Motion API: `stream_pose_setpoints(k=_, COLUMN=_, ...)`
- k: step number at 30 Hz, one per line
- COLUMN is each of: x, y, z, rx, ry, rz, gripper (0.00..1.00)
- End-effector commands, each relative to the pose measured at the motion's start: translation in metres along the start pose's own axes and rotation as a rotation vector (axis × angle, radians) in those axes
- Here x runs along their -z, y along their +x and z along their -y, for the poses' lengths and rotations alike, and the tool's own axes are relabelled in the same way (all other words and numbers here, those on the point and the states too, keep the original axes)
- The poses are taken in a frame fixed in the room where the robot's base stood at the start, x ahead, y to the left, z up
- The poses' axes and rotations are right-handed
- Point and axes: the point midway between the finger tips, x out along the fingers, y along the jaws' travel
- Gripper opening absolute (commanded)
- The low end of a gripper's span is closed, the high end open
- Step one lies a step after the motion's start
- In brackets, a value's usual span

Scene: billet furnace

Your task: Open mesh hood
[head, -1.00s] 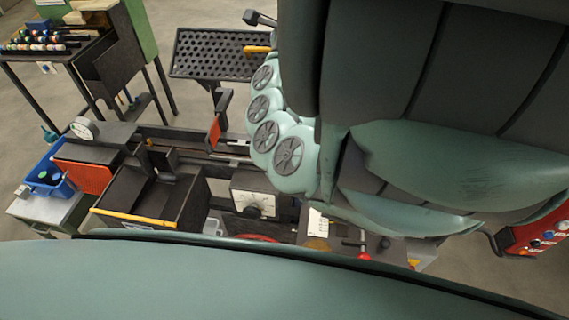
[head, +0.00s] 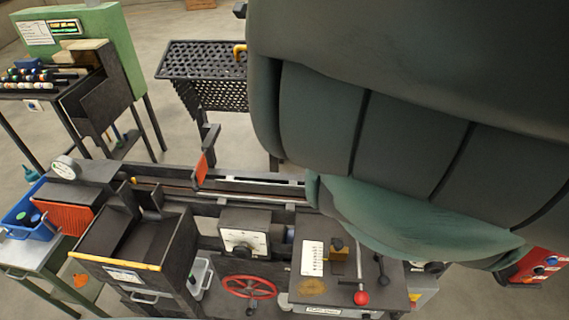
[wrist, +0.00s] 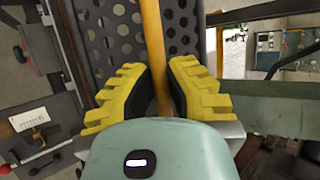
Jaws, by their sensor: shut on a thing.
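The mesh hood (head: 198,60) is a dark perforated cover at the top centre of the head view, behind the long machine bed. A perforated side hangs below its top face. A bit of its orange handle (head: 239,48) shows beside my arm. In the wrist view the perforated plate (wrist: 112,42) fills the upper middle, and the handle (wrist: 152,45) runs as an orange bar down between my yellow fingers. My gripper (wrist: 158,92) is shut on this bar. In the head view my gripper is hidden behind my arm.
The machine bed (head: 250,186) carries a dark hopper (head: 150,245), a dial box (head: 245,232), a red handwheel (head: 248,288) and a red-knobbed lever (head: 361,297). A green-backed rack (head: 100,45) stands at the left. Open floor (head: 195,28) lies behind the hood.

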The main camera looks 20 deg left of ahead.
Motion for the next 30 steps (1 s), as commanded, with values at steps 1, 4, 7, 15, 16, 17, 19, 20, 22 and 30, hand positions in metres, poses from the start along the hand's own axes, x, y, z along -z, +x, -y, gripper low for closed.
stream_pose_setpoints(k=1, x=-0.0035, y=-0.0011, z=0.0014, rx=0.003, ry=-0.002, rz=0.009, gripper=0.00)
stream_pose_setpoints(k=4, x=-0.0039, y=-0.0011, z=0.0013, rx=0.003, ry=-0.002, rz=0.010, gripper=0.00)
stream_pose_setpoints(k=7, x=-0.0041, y=-0.0011, z=0.0014, rx=0.004, ry=-0.003, rz=0.010, gripper=0.00)
stream_pose_setpoints(k=15, x=-0.0031, y=-0.0007, z=0.0008, rx=0.002, ry=-0.002, rz=0.007, gripper=0.33)
stream_pose_setpoints(k=16, x=-0.0029, y=-0.0006, z=0.0006, rx=0.002, ry=-0.002, rz=0.007, gripper=0.36)
stream_pose_setpoints(k=17, x=-0.0027, y=-0.0006, z=0.0006, rx=0.002, ry=-0.002, rz=0.006, gripper=0.40)
stream_pose_setpoints(k=19, x=-0.0022, y=-0.0004, z=0.0004, rx=0.001, ry=-0.002, rz=0.005, gripper=0.43)
stream_pose_setpoints(k=20, x=-0.0020, y=-0.0004, z=0.0004, rx=0.001, ry=-0.002, rz=0.004, gripper=0.43)
stream_pose_setpoints(k=22, x=-0.0016, y=-0.0002, z=0.0002, rx=0.000, ry=-0.001, rz=0.003, gripper=0.43)
stream_pose_setpoints(k=30, x=-0.0015, y=-0.0043, z=0.0001, rx=0.000, ry=-0.002, rz=0.001, gripper=0.43)
